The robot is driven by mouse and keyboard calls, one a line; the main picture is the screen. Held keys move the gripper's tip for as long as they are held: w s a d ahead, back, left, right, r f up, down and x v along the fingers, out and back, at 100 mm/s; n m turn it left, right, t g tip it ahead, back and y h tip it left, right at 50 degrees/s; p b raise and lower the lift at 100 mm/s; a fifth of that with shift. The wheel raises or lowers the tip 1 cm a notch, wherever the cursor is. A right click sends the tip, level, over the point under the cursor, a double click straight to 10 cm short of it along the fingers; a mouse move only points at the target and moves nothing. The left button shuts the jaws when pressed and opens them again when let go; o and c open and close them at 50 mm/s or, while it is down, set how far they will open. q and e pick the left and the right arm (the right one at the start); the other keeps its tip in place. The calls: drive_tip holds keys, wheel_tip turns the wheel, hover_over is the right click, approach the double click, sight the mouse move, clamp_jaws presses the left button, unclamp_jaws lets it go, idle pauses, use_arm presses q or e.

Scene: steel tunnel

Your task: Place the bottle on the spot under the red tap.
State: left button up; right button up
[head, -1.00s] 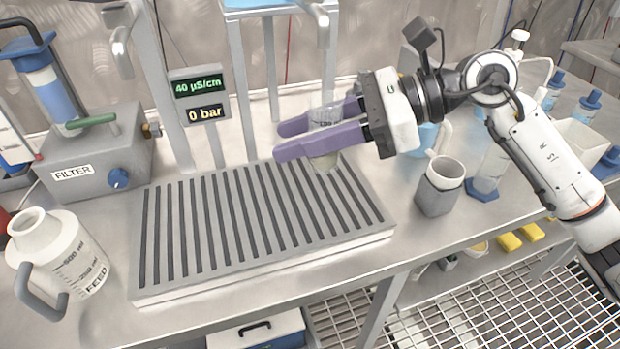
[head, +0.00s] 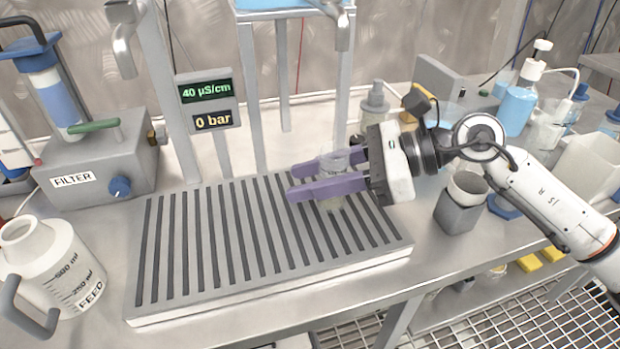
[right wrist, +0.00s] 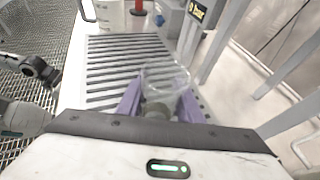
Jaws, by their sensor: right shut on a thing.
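The bottle (head: 337,158) is clear and see-through. It stands roughly upright between the purple fingers of my right gripper (head: 296,181), which is shut on it. The bottle is over the right part of the slatted drain tray (head: 220,250); I cannot tell whether its base touches the slats. In the right wrist view the bottle (right wrist: 163,78) sits between the fingers. Two metal taps hang above: a left tap (head: 122,45) and a right tap (head: 338,12). Their tops are cut off and no red shows on either.
A display post (head: 207,103) stands behind the tray. A white FEED jug (head: 50,265) and the FILTER box (head: 90,165) are at left. A grey cup holder (head: 461,207) stands right of the tray, near my right arm. The tray's left and middle are clear.

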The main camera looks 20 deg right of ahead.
drive_tip(key=shift+f, duration=0.2)
drive_tip(key=o, duration=1.1)
drive_tip(key=shift+r, duration=0.1)
drive_tip(key=shift+r, duration=0.1)
drive_tip(key=shift+r, duration=0.15)
drive_tip(key=v, duration=0.6)
drive_tip(key=shift+d+b, duration=0.3)
drive_tip(key=shift+b, duration=0.05)
drive_tip(key=shift+s+d+r, duration=0.2)
drive_tip(key=shift+d, duration=0.1)
